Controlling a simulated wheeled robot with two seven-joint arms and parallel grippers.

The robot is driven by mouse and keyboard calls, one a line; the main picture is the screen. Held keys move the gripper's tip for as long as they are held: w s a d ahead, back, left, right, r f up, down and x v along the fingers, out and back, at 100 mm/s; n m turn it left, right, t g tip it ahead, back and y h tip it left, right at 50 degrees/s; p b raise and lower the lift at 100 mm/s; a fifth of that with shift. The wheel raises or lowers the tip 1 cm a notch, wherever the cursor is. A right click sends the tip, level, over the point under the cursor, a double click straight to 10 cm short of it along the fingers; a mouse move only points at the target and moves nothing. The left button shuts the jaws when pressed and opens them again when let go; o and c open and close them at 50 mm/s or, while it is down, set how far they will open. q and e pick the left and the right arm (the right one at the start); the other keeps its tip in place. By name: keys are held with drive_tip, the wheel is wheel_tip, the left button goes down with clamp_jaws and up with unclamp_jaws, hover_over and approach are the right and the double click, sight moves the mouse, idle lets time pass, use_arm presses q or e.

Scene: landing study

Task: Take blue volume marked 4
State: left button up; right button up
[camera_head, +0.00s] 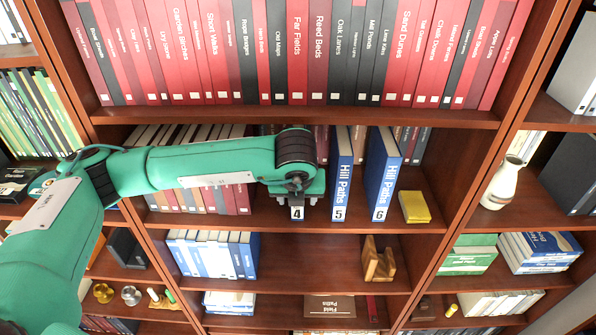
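The volume marked 4 (297,213) stands on the middle shelf. Only the foot of its spine with the white number label shows; the rest is hidden behind my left gripper (297,200). My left gripper is right at the front of this spine, its fingers by the lower part. I cannot tell whether they are closed on the book. Blue Hill Paths volumes marked 5 (341,175) and 6 (382,175) stand to its right, upright, with gaps between them. My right gripper is not in view.
A yellow block (414,207) lies right of volume 6. Red and black books (297,50) fill the shelf above. The shelf below holds blue and white books (212,254) and a wooden bookend (378,262). A white vase (502,183) stands in the right bay.

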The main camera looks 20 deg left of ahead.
use_arm(q)
drive_tip(key=shift+f+b, duration=0.15)
drive_tip(key=shift+b, duration=0.25)
idle(0.4)
clamp_jaws()
